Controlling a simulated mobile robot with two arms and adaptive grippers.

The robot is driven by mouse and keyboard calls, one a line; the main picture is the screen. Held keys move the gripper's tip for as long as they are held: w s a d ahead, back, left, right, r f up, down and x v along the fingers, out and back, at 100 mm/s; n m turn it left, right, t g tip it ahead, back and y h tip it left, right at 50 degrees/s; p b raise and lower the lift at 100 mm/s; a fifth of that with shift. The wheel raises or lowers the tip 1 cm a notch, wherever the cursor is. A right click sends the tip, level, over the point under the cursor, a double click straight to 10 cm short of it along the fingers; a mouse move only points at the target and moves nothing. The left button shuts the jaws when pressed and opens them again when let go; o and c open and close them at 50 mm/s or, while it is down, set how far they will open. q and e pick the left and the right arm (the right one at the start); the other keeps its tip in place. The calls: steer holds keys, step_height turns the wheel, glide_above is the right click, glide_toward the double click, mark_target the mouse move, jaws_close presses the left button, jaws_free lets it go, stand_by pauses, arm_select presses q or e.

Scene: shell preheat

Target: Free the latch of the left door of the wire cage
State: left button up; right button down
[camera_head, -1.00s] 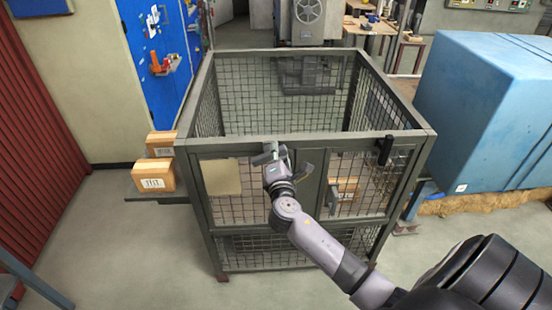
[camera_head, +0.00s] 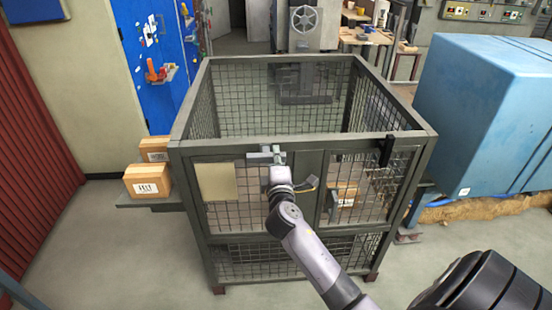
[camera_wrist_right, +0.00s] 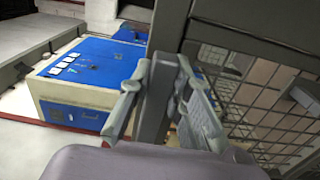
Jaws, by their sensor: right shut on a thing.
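The wire cage (camera_head: 305,142) stands in the middle of the head view, with a dark grey frame and mesh walls. Its left door (camera_head: 245,205) carries a beige plate and looks shut, flush with the front. My right gripper (camera_head: 266,155) is at the top of this door, near its right side, shut on what appears to be the latch, which the fingers mostly hide. In the right wrist view my gripper fingers (camera_wrist_right: 165,85) stand either side of a dark grey bar, with mesh to the right. My left gripper is not in view.
A black handle (camera_head: 386,151) sits on the cage's right-hand front. Cardboard boxes (camera_head: 147,182) rest on a ledge at the cage's left. A large blue block (camera_head: 480,110) stands close on the right. The floor to the front left is clear.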

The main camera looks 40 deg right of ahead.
steer(key=c, duration=1.5)
jaws_free()
steer(key=v, duration=1.2)
steer(key=shift+s, duration=0.1)
